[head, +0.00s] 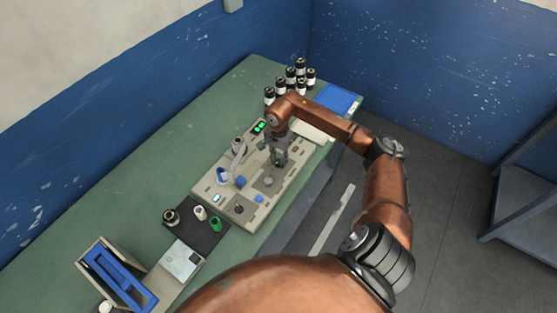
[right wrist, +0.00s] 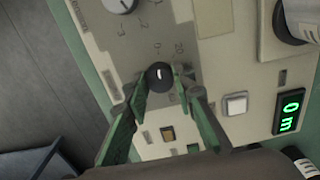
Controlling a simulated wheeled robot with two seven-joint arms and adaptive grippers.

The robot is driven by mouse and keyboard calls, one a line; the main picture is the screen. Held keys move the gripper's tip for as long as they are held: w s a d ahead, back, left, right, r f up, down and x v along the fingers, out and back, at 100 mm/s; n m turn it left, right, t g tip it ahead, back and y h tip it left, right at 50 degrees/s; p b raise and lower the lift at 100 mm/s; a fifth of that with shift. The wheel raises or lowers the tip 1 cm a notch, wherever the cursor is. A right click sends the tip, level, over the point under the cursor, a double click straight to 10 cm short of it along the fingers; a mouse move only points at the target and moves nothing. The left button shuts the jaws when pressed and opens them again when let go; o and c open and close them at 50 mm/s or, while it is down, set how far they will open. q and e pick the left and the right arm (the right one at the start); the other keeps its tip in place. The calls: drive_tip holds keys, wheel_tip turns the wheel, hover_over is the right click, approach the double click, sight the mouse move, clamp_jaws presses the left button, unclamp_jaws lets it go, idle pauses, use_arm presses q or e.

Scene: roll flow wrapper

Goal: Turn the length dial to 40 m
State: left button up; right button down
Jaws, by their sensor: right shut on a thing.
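My right gripper (head: 279,160) reaches down onto the beige machine panel (head: 205,190). In the right wrist view its two green-padded fingers (right wrist: 162,88) are shut on the small black length dial (right wrist: 159,73), one on each side. The dial carries a white mark. Printed marks beside it include 0 and 20; other numbers are hidden or too small to read. In the head view the dial is hidden by the gripper. My left gripper is not in view.
A grey dial (right wrist: 121,4) and a white square button (right wrist: 235,103) are near the dial. Several black-and-white rolls (head: 300,70) stand behind the machine. A dark mat (head: 187,222) with small spools and a blue-framed box (head: 112,272) are at the front left of the green table (head: 130,185).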

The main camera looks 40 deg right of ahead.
drive_tip(key=shift+m, duration=1.3)
drive_tip(key=m, duration=0.3)
drive_tip(key=shift+m+b, duration=0.3)
drive_tip(key=shift+b, duration=0.1)
drive_tip(key=m, duration=0.6)
drive_tip(key=shift+r, duration=0.1)
drive_tip(key=m+p, duration=0.1)
drive_tip(key=m, duration=0.4)
drive_tip(key=shift+m, duration=0.3)
drive_tip(key=m+p, duration=0.1)
drive_tip(key=m, duration=0.4)
drive_tip(key=shift+m+p, duration=0.4)
drive_tip(key=c, duration=1.6)
unclamp_jaws()
